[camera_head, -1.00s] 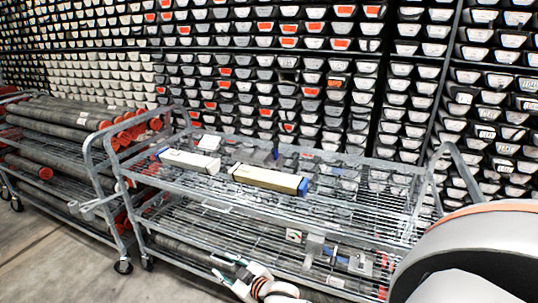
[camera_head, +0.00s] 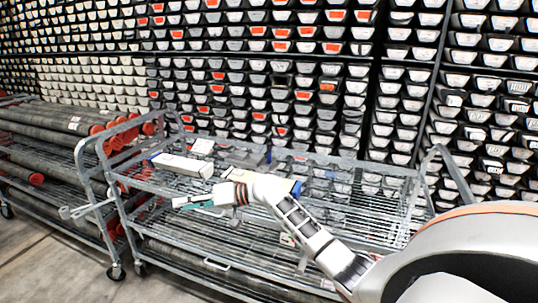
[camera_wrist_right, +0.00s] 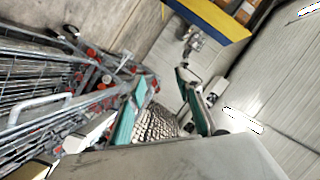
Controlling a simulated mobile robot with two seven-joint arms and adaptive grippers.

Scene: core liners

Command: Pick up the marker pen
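I cannot make out the marker pen in either view; it may be hidden or too small to tell. My right gripper (camera_head: 194,203) is in front of the cart's upper shelf in the head view, with its teal fingertips pointing left. The right wrist view shows its two teal fingers (camera_wrist_right: 161,112) spread apart with nothing held between them. My right arm covers much of a long box with a blue end (camera_head: 296,187) on the shelf. My left gripper is in neither view.
The wire cart (camera_head: 330,205) has a pale long box (camera_head: 183,165), a small white item (camera_head: 202,146) and a grey item (camera_head: 258,158) on its upper shelf. A cart of dark tubes (camera_head: 60,120) stands at left. Stacked trays (camera_head: 300,75) fill the wall. Floor shows at lower left.

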